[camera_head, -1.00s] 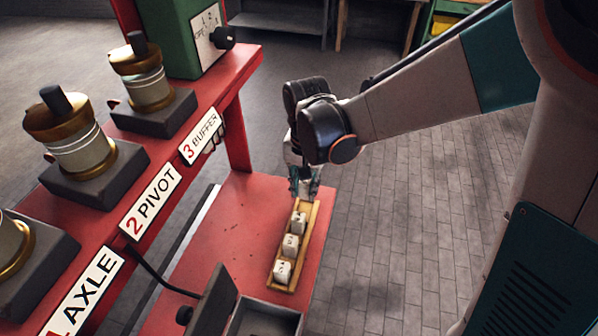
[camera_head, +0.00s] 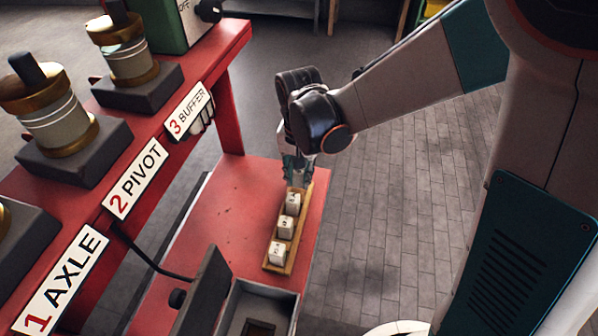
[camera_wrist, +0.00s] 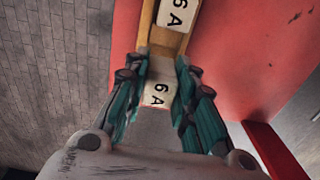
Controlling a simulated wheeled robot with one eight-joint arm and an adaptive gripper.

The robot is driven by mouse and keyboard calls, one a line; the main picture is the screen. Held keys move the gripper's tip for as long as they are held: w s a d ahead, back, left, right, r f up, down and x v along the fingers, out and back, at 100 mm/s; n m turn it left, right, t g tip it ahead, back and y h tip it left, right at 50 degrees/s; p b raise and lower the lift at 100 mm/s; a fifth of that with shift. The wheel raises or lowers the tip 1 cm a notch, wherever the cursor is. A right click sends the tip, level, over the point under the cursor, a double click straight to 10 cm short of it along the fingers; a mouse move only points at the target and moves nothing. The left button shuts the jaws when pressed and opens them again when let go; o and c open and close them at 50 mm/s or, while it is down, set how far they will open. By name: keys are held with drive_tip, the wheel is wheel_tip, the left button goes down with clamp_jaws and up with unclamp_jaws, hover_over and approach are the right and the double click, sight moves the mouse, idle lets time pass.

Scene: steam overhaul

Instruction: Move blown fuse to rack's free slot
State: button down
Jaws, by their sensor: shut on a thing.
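The rack (camera_head: 269,262) is a narrow wooden tray on a red tabletop. Several white blocky fuses show; the near ones sit in the rack, including one at its near end (camera_head: 276,254), a middle one (camera_head: 286,227) and one farther back (camera_head: 293,201). My gripper (camera_head: 297,180) points down at the rack's far end. In the wrist view my gripper (camera_wrist: 157,92) is shut on a white fuse marked 6 A (camera_wrist: 158,96), over or in the rack's end. Another 6 A fuse (camera_wrist: 178,14) stands in the rack beyond it. I cannot tell whether the held fuse is seated.
An open grey box (camera_head: 236,296) with a raised dark lid (camera_head: 205,292) stands near the rack's near end. On the left, a red shelf carries brass-capped cylinders (camera_head: 50,115) and signs for axle, pivot (camera_head: 135,180) and buffer. Tiled floor lies right of the table.

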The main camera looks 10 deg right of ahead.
drive_tip(key=shift+f+b, duration=1.1)
drive_tip(key=shift+f, duration=0.2)
idle(0.4)
drive_tip(key=c, duration=1.2)
unclamp_jaws()
drive_tip(key=shift+c, duration=0.2)
